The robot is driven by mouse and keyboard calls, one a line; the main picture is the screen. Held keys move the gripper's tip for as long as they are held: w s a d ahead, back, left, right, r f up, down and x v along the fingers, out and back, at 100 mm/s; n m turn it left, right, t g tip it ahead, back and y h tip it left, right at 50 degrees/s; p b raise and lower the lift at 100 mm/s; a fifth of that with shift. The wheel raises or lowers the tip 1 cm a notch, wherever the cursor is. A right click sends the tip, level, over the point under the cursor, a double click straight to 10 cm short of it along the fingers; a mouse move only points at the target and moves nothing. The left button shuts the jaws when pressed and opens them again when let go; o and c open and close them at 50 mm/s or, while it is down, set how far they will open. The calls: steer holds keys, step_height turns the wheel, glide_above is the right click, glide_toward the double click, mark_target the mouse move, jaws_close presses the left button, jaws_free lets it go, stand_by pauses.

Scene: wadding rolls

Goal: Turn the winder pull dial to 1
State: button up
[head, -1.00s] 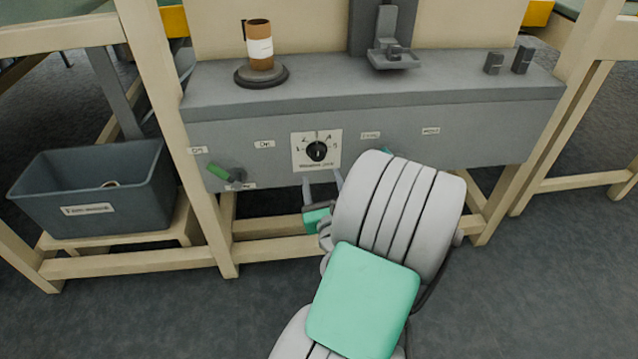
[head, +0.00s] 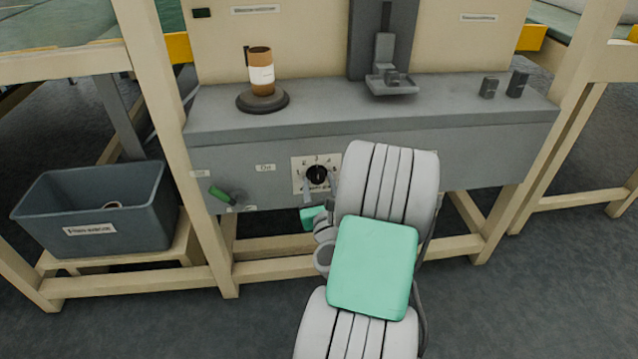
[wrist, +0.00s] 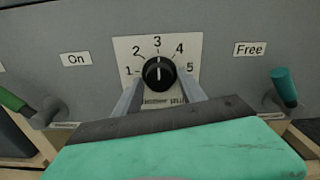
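The winder pull dial (wrist: 158,73) is a round black knob with a white pointer line on a white plate (wrist: 124,47) marked 1 to 5. In the wrist view its line points up at 3. The dial also shows in the head view (head: 316,174), partly behind my gripper. My gripper (wrist: 159,92) is open, with one grey finger on each side of the lower part of the knob. I cannot tell whether the fingers touch it.
A green-handled lever (head: 222,195) sits left of the dial by the "On" label (wrist: 75,59). A teal-tipped lever (wrist: 285,88) is to the right under "Free". A brown spool (head: 260,68) stands on the shelf above. A grey bin (head: 150,215) is at left.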

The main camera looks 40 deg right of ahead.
jaws_close()
stand_by(0.5)
steer(key=n, duration=0.8)
steer(key=n+b, duration=0.1)
steer(key=n, duration=0.2)
steer(key=shift+n, duration=0.3)
steer(key=n, duration=0.4)
steer(key=shift+r+b, duration=0.1)
steer(key=shift+b, duration=0.25)
steer(key=shift+n, duration=0.3)
